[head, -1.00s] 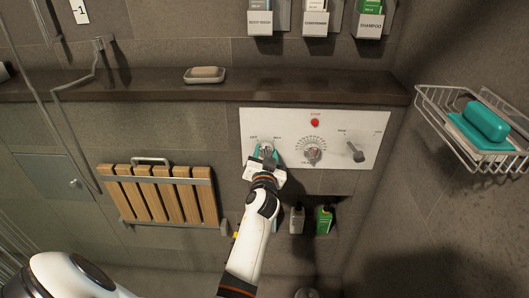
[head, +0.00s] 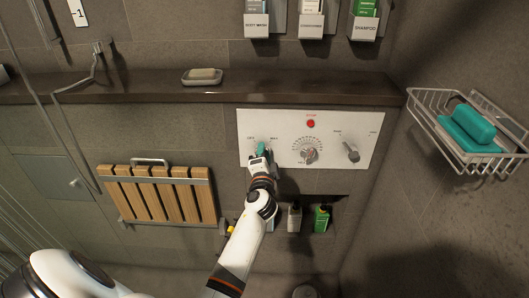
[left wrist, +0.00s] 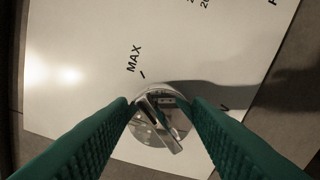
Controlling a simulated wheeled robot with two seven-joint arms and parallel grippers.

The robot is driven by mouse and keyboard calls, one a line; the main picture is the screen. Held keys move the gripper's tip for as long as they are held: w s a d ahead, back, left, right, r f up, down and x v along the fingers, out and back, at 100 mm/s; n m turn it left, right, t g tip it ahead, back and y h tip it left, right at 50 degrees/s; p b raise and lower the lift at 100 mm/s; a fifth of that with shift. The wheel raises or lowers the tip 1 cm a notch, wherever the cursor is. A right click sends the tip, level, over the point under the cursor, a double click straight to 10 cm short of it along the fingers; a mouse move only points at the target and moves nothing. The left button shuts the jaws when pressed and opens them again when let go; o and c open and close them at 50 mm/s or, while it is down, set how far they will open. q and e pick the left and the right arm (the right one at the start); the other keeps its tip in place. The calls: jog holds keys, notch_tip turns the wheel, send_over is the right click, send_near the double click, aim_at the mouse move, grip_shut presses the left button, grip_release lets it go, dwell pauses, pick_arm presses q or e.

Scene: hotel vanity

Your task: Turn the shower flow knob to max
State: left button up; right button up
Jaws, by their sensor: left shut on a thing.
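The white shower control panel (head: 355,120) is on the tiled wall under a dark ledge. My left gripper (head: 263,149), with teal fingers, is at its leftmost knob, which the fingers mostly hide in the head view. In the left wrist view, the chrome flow knob (left wrist: 152,134) sits between the fingertips of my left gripper (left wrist: 160,104), which is shut on it. The knob's raised bar slants from upper left to lower right. The MAX label (left wrist: 134,58) and its tick are just above the knob in that view. My right gripper is not in view.
A dial knob (head: 309,157), a lever knob (head: 351,152) and a red stop button (head: 311,124) share the panel. A soap dish (head: 202,81) is on the ledge. A wire basket (head: 470,155) juts out at right. A slatted wooden seat (head: 160,195) is at left.

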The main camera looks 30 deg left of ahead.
pick_arm(q)
jog(key=shift+a+r+m, duration=0.2)
jog(key=shift+r+m, duration=0.25)
jog(key=shift+m, duration=0.15)
jog(key=shift+w, duration=0.1)
jog(key=o, duration=1)
jog(key=shift+a, duration=0.15)
jog(key=v, duration=1.2)
jog(key=shift+s+a+f, duration=0.1)
jog(key=shift+s+a, duration=0.05)
jog(key=shift+s, duration=0.25)
jog(key=shift+s, duration=0.15)
